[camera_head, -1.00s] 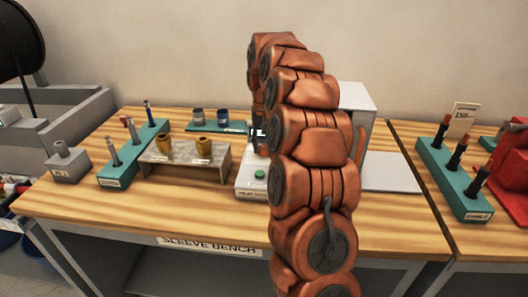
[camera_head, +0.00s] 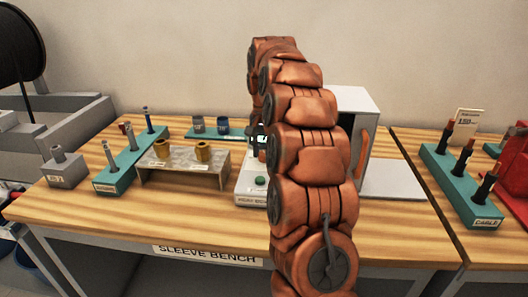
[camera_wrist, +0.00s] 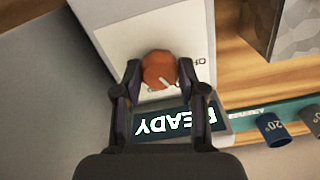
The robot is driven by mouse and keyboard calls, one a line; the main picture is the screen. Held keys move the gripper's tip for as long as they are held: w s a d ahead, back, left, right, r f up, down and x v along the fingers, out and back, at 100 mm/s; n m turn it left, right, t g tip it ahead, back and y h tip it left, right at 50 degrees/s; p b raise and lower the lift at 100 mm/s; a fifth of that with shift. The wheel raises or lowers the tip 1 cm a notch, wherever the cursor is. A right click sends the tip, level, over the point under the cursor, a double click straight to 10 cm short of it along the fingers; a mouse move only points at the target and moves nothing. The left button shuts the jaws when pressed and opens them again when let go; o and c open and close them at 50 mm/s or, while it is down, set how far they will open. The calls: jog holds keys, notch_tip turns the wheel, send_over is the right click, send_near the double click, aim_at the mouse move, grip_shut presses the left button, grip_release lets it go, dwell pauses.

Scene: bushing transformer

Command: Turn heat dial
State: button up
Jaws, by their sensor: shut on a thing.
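The heat dial (camera_wrist: 158,69) is a round orange-brown knob with a pale pointer mark, on the white panel of a small device (camera_wrist: 115,20) in the wrist view. My gripper (camera_wrist: 159,72) has its two dark fingers on either side of the dial, shut on it. A dark display (camera_wrist: 165,127) beside the dial shows "READY" upside down, partly covered by a finger. In the head view the device (camera_head: 249,197) stands on the bench with a green button (camera_head: 260,180). My orange arm hides much of it.
A grey stand with two brass sleeves (camera_head: 185,165) and a teal rack of pegs (camera_head: 130,160) stand left of the device. A white box with an orange handle (camera_head: 362,105) stands behind my arm. The front strip of the sleeve bench (camera_head: 150,222) is clear.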

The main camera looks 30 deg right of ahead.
aim_at(264, 153)
jog(key=o, duration=1.1)
jog(key=shift+o, duration=0.2)
jog(key=shift+r, duration=0.1)
jog(key=shift+w+r, duration=0.15)
jog(key=shift+r, duration=2.25)
jog(key=shift+d+r, duration=0.15)
jog(key=shift+r, duration=1.1)
jog(key=shift+a, duration=0.2)
